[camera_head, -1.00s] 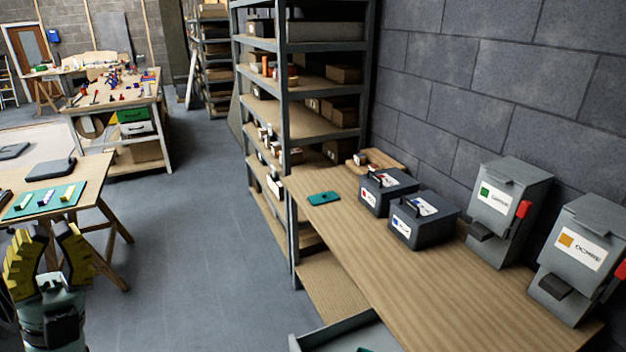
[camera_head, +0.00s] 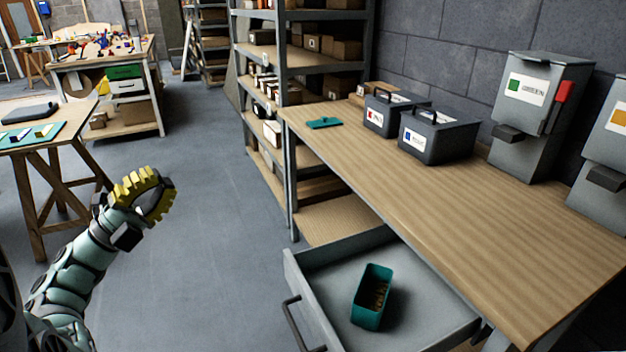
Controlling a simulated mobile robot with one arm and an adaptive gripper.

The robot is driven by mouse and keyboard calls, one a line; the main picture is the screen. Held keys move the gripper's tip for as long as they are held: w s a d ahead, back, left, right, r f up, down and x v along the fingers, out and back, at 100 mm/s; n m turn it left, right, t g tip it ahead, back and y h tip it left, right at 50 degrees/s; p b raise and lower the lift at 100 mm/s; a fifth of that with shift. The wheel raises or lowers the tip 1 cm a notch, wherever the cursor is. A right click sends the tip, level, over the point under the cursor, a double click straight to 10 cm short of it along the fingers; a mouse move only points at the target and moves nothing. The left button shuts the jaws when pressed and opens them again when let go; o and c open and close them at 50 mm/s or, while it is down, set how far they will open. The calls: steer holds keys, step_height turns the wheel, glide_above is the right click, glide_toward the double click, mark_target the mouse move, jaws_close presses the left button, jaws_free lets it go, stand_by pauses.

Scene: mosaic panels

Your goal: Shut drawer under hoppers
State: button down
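The grey drawer (camera_head: 424,301) under the wooden workbench is pulled open towards the aisle. Its dark bar handle (camera_head: 296,322) is on the front panel, at the lower middle of the view. A teal bin (camera_head: 367,308) with small brown contents stands inside the drawer. The grey hoppers, one labelled green (camera_head: 538,112) and one with an orange label (camera_head: 604,150), stand on the bench against the wall. My gripper (camera_head: 162,185), with yellow ribbed fingers, is in the air left of the drawer, apart from it. The fingers overlap from this angle, so their opening is unclear.
Two dark lidded boxes (camera_head: 436,139) and a teal tray (camera_head: 324,122) are on the bench (camera_head: 430,195). A metal shelf (camera_head: 281,60) adjoins its far end. A wooden table (camera_head: 50,150) stands at left. The grey floor (camera_head: 215,240) between is clear.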

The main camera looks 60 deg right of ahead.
steer(key=w+d+f+m+g+y+b, duration=0.1)
steer(key=d+f+y+b, duration=0.15)
steer(key=f+b, duration=0.65)
steer(key=d+f+y+b, duration=0.25)
steer(key=f+b, duration=0.45)
steer(key=f, duration=0.4)
steer(key=m+g+y+b, duration=0.1)
steer(key=m+y+b, duration=0.15)
steer(key=b, duration=1.35)
glide_toward(287, 273)
steer(key=shift+n+y, duration=0.35)
steer(key=shift+n, duration=0.1)
steer(key=x, duration=0.8)
steer(key=shift+d+r, duration=0.2)
steer(key=shift+r, duration=0.1)
steer(key=shift+s+d, duration=0.1)
